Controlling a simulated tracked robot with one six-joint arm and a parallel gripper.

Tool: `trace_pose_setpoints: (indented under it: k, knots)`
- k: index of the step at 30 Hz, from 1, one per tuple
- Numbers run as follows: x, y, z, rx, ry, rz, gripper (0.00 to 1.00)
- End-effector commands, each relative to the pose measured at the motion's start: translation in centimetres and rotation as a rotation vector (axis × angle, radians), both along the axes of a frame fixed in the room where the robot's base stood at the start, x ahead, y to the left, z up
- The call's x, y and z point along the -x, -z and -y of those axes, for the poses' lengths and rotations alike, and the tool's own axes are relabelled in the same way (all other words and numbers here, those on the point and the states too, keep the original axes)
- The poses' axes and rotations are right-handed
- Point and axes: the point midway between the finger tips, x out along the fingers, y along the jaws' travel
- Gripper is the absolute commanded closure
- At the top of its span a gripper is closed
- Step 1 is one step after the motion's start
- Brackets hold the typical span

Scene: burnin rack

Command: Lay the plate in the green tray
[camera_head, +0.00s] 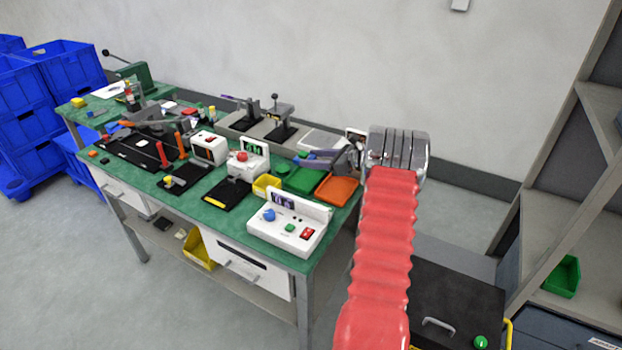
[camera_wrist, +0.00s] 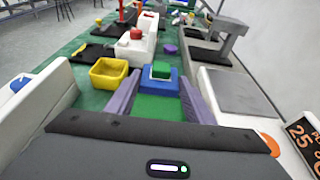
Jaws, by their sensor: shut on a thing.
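My gripper (camera_wrist: 160,80) is shut on a small blue plate (camera_wrist: 151,87) with a raised green block on top, held between its two purple fingers. The green tray (camera_wrist: 152,108) shows below and between the fingers in the wrist view. In the head view my gripper (camera_head: 313,155) is at the right end of the bench, seen small beyond my red arm. The green tray (camera_head: 302,181) lies there on the bench, just below the gripper in the picture. I cannot tell the exact height of the plate above the tray.
An orange tray (camera_head: 338,190) lies right of the green tray. A yellow bin (camera_head: 266,186) and a white control box (camera_head: 290,222) stand nearby. A grey-topped block (camera_wrist: 243,92) is right of the fingers in the wrist view. A press (camera_head: 278,123) stands behind.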

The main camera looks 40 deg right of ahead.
Motion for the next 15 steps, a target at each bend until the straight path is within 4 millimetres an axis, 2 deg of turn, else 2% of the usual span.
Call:
trace_pose_setpoints:
  k: [3,6,15]
  knots:
    - [0.0,2.2,0.0,-0.004,0.001,-0.001,0.82]
    - [0.0,3.5,0.1,-0.003,0.002,0.000,0.82]
    - [0.0,4.1,0.1,0.001,0.002,0.001,0.82]
